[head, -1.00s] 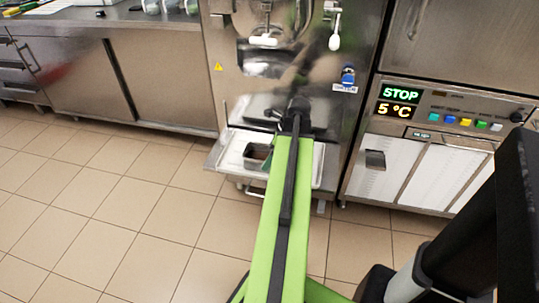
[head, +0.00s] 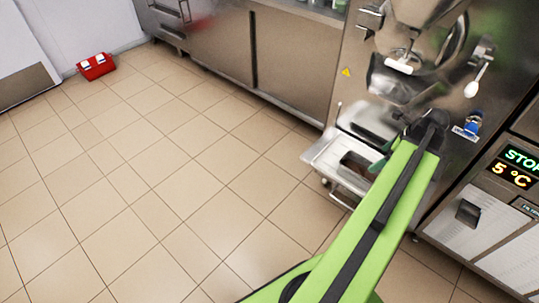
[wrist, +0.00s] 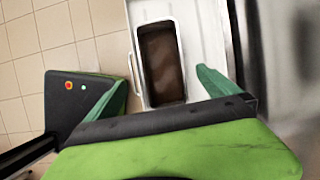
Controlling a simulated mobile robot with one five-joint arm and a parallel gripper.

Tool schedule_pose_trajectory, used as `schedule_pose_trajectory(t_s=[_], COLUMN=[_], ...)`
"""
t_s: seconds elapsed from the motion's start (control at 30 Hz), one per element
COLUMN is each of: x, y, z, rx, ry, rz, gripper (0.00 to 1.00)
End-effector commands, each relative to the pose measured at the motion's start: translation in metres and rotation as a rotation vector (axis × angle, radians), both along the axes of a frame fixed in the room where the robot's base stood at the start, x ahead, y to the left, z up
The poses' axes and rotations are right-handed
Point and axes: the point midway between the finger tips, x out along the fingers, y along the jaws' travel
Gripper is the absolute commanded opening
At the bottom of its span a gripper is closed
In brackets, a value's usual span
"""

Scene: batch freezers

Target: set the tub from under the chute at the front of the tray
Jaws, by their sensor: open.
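The tub (head: 358,162) is a small rectangular container that sits on the pale metal tray (head: 316,155) at the freezer's front. In the wrist view the tub (wrist: 162,62) has a light rim and dark brown contents. The tray (wrist: 205,35) shows bare to its right. My gripper (wrist: 163,78) is open, its green fingers apart with the near end of the tub between them in the picture. I cannot tell their height above it. In the head view my gripper (head: 384,150) is at the tub's right, partly hidden by my arm.
The batch freezer (head: 357,55) rises behind the tray, with a white handle (head: 403,65) above it. A steel cabinet (head: 290,62) stands to the left. A red box (head: 96,66) lies far off on the floor. The tiled floor in front is clear.

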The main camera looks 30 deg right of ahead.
Motion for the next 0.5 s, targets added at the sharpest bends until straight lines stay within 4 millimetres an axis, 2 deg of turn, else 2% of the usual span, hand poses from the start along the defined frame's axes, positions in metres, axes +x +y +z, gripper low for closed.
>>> schedule_pose_trajectory(t_s=[0.07, 0.17, 0.2, 0.27, 0.3, 0.37, 0.4, 0.47, 0.5], x=[0.03, 0.088, 0.113, 0.146, 0.165, 0.191, 0.206, 0.224, 0.234], y=[0.022, 0.072, 0.098, 0.139, 0.167, 0.211, 0.242, 0.288, 0.319], z=[-0.002, -0.005, -0.007, -0.009, -0.01, -0.012, -0.013, -0.014, -0.015], rx=[-0.032, -0.106, -0.142, -0.194, -0.227, -0.277, -0.308, -0.353, -0.382], ry=[0.008, 0.02, 0.024, 0.026, 0.025, 0.021, 0.016, 0.006, -0.003], rz=[0.138, 0.456, 0.611, 0.844, 1.0, 1.234, 1.39, 1.624, 1.781], gripper=[1.0, 1.0, 1.0, 1.0, 1.0, 1.0, 1.0, 1.0, 1.0])
